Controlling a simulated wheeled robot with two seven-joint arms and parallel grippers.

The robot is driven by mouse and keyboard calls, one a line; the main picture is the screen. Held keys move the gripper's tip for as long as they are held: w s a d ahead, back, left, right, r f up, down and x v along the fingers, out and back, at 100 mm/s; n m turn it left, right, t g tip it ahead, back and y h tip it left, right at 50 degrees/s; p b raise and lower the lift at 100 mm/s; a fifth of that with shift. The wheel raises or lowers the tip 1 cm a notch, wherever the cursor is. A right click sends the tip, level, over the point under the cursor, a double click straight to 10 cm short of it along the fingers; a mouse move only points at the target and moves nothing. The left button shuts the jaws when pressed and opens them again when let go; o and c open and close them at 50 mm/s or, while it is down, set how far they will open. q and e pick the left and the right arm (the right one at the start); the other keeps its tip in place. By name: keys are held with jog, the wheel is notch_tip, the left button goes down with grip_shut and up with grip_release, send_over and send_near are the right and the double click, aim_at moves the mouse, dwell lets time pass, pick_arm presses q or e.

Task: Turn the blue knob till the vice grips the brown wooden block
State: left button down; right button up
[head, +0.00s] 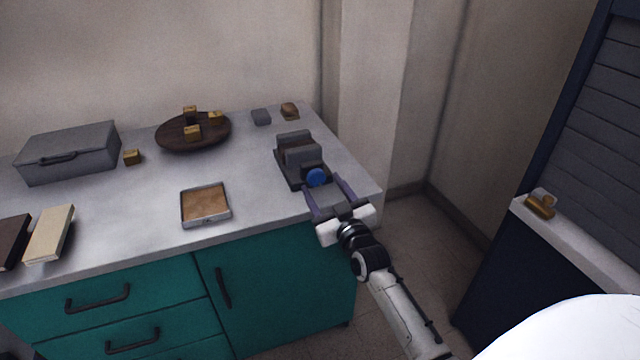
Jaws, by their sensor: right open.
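A dark grey vice (288,169) stands near the right end of the worktop. Its blue knob (316,177) faces the front edge. A brownish strip, probably the wooden block (284,149), shows among the vice's grey jaws; I cannot tell whether the jaws touch it. My right gripper (323,184) is open, with one finger on each side of the blue knob. Whether the fingers touch the knob is not clear. My left gripper is not in view.
A square tray (183,216) lies left of the vice. A round dark board (165,137) with several brass-coloured blocks, a grey case (70,150), and small grey (261,117) and brown (290,110) objects stand farther back. The worktop between tray and vice is clear.

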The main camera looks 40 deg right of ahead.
aim_at(315, 177)
jog(key=shift+x, duration=1.3)
jog(key=c, duration=1.1)
jog(key=shift+o, duration=0.2)
jog(key=shift+r+m+p, duration=0.1)
jog(key=shift+m+p, duration=0.2)
jog(key=shift+m, duration=1)
jog(key=o, duration=1.1)
jog(key=shift+c, duration=0.2)
